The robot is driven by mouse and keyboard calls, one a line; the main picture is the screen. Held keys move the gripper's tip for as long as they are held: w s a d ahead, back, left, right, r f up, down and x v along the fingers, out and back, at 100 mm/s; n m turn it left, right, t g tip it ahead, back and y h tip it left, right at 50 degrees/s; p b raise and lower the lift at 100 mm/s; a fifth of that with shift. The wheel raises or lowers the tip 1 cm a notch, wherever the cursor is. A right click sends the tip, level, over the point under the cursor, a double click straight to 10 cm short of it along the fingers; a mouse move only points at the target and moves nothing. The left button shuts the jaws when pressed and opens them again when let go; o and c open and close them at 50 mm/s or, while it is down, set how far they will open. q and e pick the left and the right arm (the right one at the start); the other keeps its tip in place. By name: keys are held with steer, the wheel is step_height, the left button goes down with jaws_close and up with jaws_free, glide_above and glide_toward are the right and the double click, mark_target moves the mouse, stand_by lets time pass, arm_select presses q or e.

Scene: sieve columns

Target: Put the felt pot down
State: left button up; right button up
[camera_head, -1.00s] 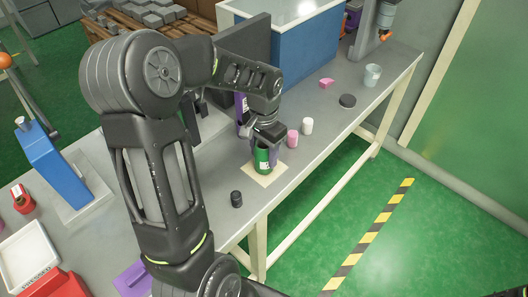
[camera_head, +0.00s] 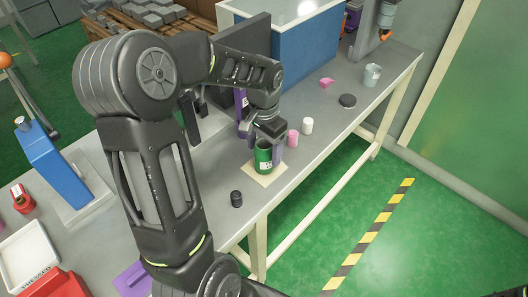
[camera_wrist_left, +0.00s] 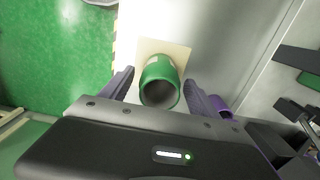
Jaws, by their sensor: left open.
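The felt pot looks to be the green open-topped pot (camera_head: 263,157) with a pale label. It stands upright on a square beige mat (camera_head: 268,177) on the grey bench. In the left wrist view the pot (camera_wrist_left: 160,84) shows its dark, open mouth, with the mat (camera_wrist_left: 176,48) under and beyond it. My left gripper (camera_head: 268,146) is right at the pot. Its fingers (camera_wrist_left: 160,90) are open, one on each side of the pot, with gaps showing between them and its wall. My right gripper is in neither view.
A small black cylinder (camera_head: 236,198) stands left of the mat. A pink cylinder (camera_head: 293,138) and a white one (camera_head: 307,126) stand to the right. A black disc (camera_head: 347,100) and a grey cup (camera_head: 372,75) are farther along the bench (camera_head: 325,120). A blue box (camera_head: 300,50) stands behind.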

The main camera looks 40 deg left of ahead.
arm_select(q)
step_height(320, 180, up, 10)
steer(key=shift+r, duration=0.25)
steer(key=shift+f, duration=0.1)
stand_by(0.5)
